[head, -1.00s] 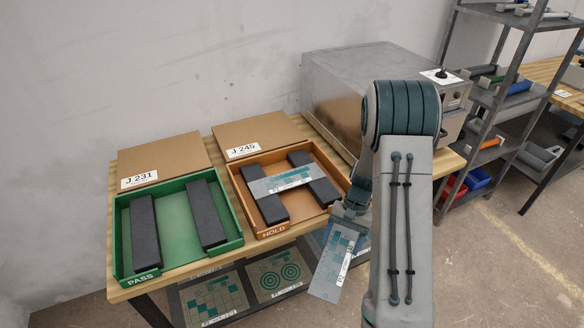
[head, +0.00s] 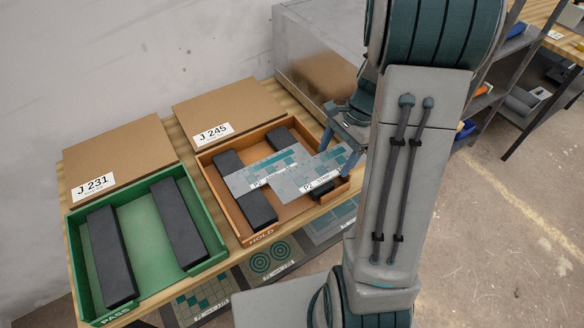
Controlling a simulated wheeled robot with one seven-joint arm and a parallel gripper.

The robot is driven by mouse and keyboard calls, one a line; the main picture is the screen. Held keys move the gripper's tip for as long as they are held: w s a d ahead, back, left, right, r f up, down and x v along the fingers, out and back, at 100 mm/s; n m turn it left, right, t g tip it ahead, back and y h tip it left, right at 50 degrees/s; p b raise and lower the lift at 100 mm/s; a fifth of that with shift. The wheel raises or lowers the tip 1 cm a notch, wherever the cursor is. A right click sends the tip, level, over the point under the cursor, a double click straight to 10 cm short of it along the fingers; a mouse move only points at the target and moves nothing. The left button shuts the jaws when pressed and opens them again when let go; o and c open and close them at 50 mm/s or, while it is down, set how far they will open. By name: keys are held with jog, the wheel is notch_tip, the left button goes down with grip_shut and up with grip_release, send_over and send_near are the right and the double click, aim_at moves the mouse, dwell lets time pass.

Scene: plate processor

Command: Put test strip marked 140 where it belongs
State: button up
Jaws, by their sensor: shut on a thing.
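My gripper (head: 340,148) is shut on the edge of a grey and teal test strip (head: 312,177). The held strip lies over the right part of the orange HOLD tray (head: 262,238), roughly level. Its printed label is too small to read, so I cannot tell whether it says 140. A second similar strip (head: 252,179) lies across the black bars in the HOLD tray. The held strip looks to overlap or adjoin its right end; I cannot tell whether they touch. The green PASS tray (head: 138,245) at left holds two black bars and no strip.
Cardboard boxes marked J 231 (head: 120,150) and J 245 (head: 235,110) stand behind the trays. A grey metal machine (head: 310,65) stands at the back right. Patterned plates (head: 275,260) lie on a shelf below the table. Shelving stands at right.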

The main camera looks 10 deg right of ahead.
aim_at(308, 160)
jog(key=a+f, duration=0.1)
jog(key=a, duration=0.1)
jog(key=w+a+f, duration=0.1)
jog(key=a, duration=0.1)
jog(key=a+f+p, duration=0.1)
jog(key=a+f, duration=0.1)
jog(key=a, duration=0.1)
jog(key=shift+w+f, duration=0.1)
jog(key=shift+w, duration=0.15)
jog(key=shift+w+a+f, duration=0.1)
jog(key=shift+a+f, duration=0.3)
jog(key=shift+f, duration=1.95)
jog(key=o, duration=0.9)
jog(key=shift+f, duration=0.15)
jog(key=shift+o, duration=0.2)
jog(key=shift+r, duration=0.2)
